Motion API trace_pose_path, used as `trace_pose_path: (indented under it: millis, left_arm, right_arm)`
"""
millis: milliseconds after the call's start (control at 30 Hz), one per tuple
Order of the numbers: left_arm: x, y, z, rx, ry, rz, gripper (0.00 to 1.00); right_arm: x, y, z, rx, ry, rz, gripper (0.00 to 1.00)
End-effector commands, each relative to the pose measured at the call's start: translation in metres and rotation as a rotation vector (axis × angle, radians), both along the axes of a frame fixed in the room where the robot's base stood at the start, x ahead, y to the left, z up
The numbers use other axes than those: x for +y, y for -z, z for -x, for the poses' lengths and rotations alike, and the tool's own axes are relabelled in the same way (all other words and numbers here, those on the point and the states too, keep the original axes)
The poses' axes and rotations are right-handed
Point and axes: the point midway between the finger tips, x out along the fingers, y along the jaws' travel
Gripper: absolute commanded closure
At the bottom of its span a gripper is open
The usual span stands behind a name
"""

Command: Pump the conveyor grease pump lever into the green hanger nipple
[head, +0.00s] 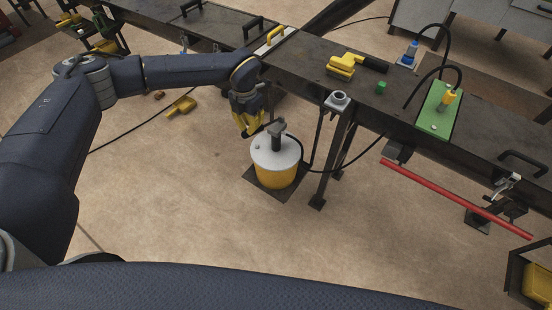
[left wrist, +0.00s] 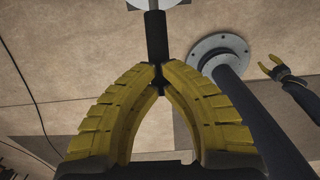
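The grease pump (head: 277,172) is a yellow bucket with a white lid and a dark upright head, standing on a dark floor plate. My left gripper (head: 250,130) is beside the pump head, just left of it. In the left wrist view, the yellow fingers (left wrist: 160,76) close around the end of a dark bar, apparently the pump lever (left wrist: 156,36). The green hanger plate (head: 434,122) lies on the bench at right, with a yellow fitting (head: 449,98) on a black hose. The nipple itself is too small to tell. My right gripper (left wrist: 270,63) appears open in the left wrist view, away from the pump.
The long dark bench (head: 300,67) stands behind the pump. The floor before the pump is clear.

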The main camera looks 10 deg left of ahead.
Motion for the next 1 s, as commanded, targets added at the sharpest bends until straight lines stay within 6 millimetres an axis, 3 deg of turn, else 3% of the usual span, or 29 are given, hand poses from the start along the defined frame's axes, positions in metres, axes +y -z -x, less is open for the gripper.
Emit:
trace_pose_path:
  millis: [533,1000]
  left_arm:
    - [0.008,0.036,0.018,0.003,0.000,-0.001,1.00]
    - [0.010,0.040,0.020,0.003,0.000,-0.001,1.00]
  right_arm:
    - [0.000,0.000,0.000,0.000,0.000,0.000,0.56]
    - [0.000,0.000,0.000,0.000,0.000,0.000,0.56]
